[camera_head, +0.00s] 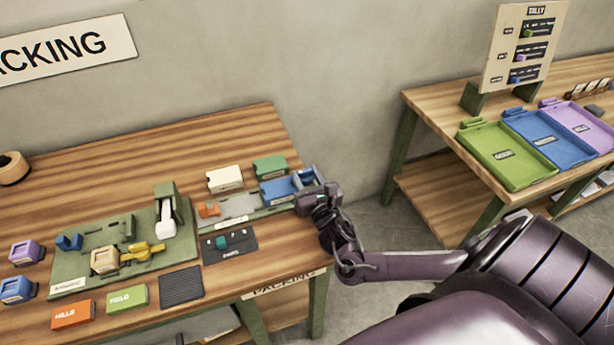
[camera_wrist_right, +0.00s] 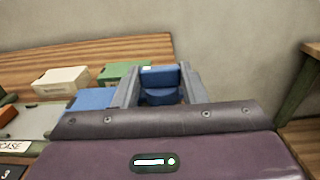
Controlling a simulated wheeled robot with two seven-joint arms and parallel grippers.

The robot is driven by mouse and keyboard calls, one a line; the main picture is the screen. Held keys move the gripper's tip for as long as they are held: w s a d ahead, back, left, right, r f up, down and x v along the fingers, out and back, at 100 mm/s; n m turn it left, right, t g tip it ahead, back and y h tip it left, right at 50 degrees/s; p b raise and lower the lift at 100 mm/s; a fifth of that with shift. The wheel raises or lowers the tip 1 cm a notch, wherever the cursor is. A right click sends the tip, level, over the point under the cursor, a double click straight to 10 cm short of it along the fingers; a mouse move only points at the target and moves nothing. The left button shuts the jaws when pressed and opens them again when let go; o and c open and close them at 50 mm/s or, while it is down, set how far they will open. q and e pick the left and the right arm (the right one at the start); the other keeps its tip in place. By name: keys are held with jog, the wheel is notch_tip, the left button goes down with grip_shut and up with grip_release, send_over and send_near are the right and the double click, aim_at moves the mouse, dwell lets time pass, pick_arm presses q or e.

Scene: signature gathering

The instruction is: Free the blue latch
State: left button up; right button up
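My right gripper (camera_head: 311,181) is at the right end of the packing table. Its two fingers stand apart in the right wrist view (camera_wrist_right: 161,84), with a blue latch-like part (camera_wrist_right: 160,76) between them. A rounded lower blue piece (camera_wrist_right: 161,97) shows just nearer. The part's fit against the fingers is unclear, and I see no clear grip. In the head view, the blue box (camera_head: 277,190) lies just left of the gripper. Another small blue piece (camera_head: 69,242) sits on the green fixture (camera_head: 75,272) at the left. My left gripper is not in view.
A white box (camera_head: 225,178) and a green box (camera_head: 270,167) stand behind the blue box. A grey tray (camera_head: 240,206) and dark card (camera_head: 231,247) lie left of the gripper. A second table with green, blue and purple trays (camera_head: 541,139) stands right, past a floor gap.

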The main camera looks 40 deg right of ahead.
jog(key=shift+c, duration=0.7)
